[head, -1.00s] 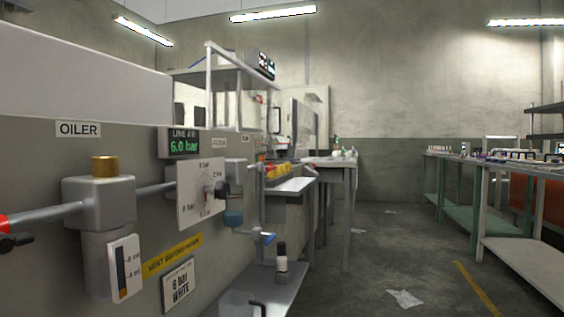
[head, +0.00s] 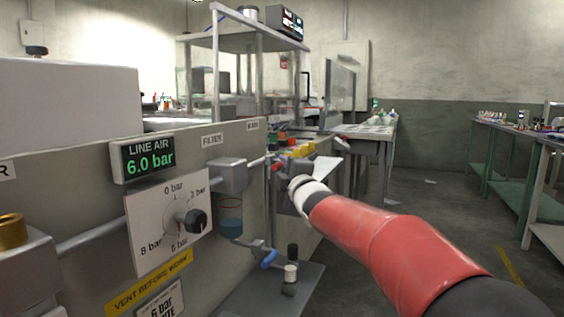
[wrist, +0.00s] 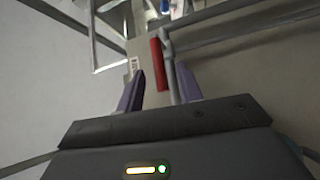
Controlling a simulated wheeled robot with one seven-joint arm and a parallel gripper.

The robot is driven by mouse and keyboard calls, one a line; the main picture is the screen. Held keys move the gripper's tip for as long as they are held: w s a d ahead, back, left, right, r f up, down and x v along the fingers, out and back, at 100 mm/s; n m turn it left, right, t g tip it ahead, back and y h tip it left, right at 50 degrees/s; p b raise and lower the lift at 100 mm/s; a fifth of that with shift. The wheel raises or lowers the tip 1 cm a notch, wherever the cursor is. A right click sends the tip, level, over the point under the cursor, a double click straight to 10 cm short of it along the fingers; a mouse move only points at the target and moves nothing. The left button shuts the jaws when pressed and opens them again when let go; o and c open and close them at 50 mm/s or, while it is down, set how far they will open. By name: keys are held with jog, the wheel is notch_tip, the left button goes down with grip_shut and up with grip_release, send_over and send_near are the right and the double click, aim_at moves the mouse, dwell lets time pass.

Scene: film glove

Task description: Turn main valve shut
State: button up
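The main valve shows in the wrist view as a red lever (wrist: 157,65) beside a grey stem and pipe. It lies ahead of and between the two fingers of my gripper (wrist: 160,82). My gripper is open, with its purplish fingers apart; I cannot tell whether either touches the lever. In the head view, my gripper (head: 290,172) is at the far end of the panel, near the small tag (head: 252,125) above the pipe. A small red part, likely the lever (head: 275,166), shows just left of it, partly hidden.
The line air display (head: 150,158) reads 6.0 bar. The regulator dial (head: 168,220), filter bowl (head: 230,216) and blue-handled drain (head: 268,259) sit along the pipe nearer me. A lower shelf (head: 300,300) stands below.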

aim_at(279, 166)
jog(key=shift+p+x, duration=0.35)
jog(key=shift+x, duration=1.45)
jog(key=shift+c, duration=0.2)
grip_shut()
